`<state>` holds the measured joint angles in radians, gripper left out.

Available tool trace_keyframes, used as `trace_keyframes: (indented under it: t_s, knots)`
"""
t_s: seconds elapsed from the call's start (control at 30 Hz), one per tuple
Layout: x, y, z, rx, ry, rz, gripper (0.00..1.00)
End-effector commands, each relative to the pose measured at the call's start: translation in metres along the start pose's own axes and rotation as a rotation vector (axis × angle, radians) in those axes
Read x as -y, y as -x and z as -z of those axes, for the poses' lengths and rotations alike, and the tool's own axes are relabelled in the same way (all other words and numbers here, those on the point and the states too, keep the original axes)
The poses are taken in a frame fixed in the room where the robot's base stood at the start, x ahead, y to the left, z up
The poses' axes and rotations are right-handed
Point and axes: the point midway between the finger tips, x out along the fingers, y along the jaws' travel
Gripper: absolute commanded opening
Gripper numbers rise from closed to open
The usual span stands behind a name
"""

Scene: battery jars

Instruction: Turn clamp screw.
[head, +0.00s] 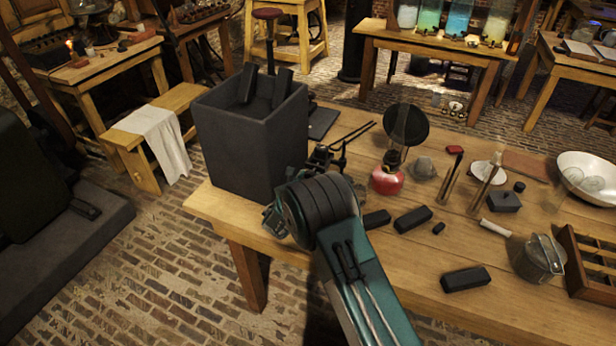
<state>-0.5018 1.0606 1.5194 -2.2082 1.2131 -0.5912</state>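My teal and black arm reaches up from the bottom middle to the left part of the wooden table. Its thick ribbed joint hides what lies behind it. Dark metal parts (325,157) show just beyond that joint, next to the tall dark box; I cannot tell whether they are my gripper or a clamp fitting. I cannot make out a clamp screw for certain. The tall dark open box (240,145) stands at the table's left end, with dark slabs (265,86) sticking out of its top.
Thin dark rods lie behind the metal parts. A red-based burner (387,180) and a dark round disc (406,124) stand to the right.

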Motion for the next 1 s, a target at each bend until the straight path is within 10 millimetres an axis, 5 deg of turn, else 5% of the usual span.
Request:
trace_keyframes:
  t_s: [0.1, 0.57, 1.0]
  knots:
    - [-0.0003, -0.0007, -0.0005, 0.000, -0.001, -0.003, 0.00]
    - [-0.0021, -0.0009, -0.0008, 0.001, -0.067, -0.004, 0.01]
    - [-0.0015, -0.0010, -0.0012, 0.001, -0.419, -0.006, 0.01]
